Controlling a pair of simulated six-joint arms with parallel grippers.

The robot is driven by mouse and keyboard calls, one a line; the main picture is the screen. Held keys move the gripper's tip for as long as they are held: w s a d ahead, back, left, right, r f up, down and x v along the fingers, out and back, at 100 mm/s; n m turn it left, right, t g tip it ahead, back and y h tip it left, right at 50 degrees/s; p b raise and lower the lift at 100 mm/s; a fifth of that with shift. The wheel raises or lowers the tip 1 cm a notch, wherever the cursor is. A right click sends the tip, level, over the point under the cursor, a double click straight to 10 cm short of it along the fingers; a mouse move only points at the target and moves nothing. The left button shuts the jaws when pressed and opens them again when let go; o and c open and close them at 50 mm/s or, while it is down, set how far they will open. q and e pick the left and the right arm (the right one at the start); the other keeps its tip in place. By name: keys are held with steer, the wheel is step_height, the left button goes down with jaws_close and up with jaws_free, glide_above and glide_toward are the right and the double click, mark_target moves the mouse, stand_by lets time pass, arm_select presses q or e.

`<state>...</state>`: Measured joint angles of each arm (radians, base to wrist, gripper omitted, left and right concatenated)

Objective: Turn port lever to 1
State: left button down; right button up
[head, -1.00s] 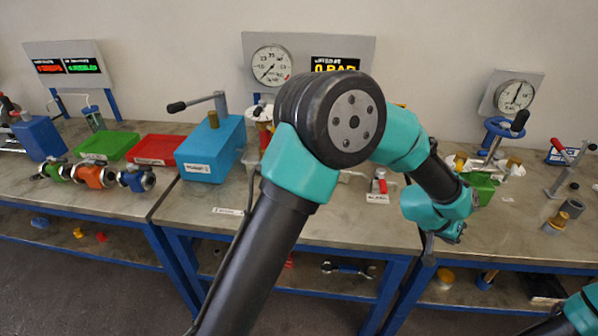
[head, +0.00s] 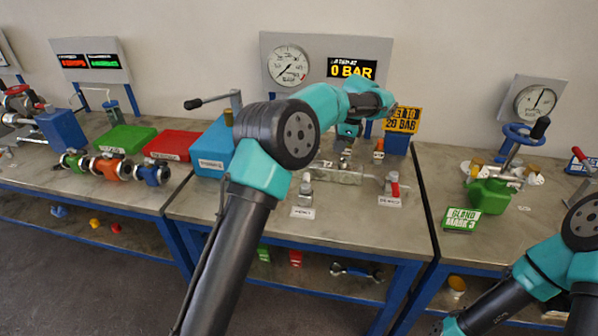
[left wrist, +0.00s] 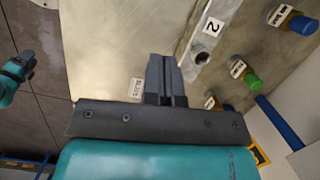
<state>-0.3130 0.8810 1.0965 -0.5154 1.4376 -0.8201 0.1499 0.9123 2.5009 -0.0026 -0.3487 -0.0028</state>
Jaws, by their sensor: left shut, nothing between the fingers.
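My left gripper (head: 345,153) is over the middle bench, above a long metal manifold block (head: 338,173). In the left wrist view its fingers (left wrist: 165,80) are together with nothing between them. Beside them is a metal strip with a plate marked 2 (left wrist: 212,27) and a round metal fitting (left wrist: 202,54). I cannot make out a port lever for certain; the gripper may hide part of it.
A blue box with a crank handle (head: 213,147) stands left of my left arm. A yellow sign (head: 402,119) and a gauge panel (head: 288,64) are behind. Fittings with blue (left wrist: 304,25) and green (left wrist: 252,81) caps lie near the gripper. The bench front is mostly clear.

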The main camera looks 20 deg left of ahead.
arm_select(q)
steer(key=shift+a+r, duration=0.35)
steer(key=shift+a, duration=0.4)
steer(key=shift+f, duration=0.1)
glide_toward(306, 180)
steer(key=w+d+f, duration=0.3)
steer(key=f, duration=0.2)
steer(key=a+f, duration=0.1)
steer(key=a, duration=0.1)
steer(key=a+f, duration=0.1)
steer(key=shift+s+a+f, duration=0.2)
steer(key=shift+s+f, duration=0.05)
steer(key=shift+f, duration=0.05)
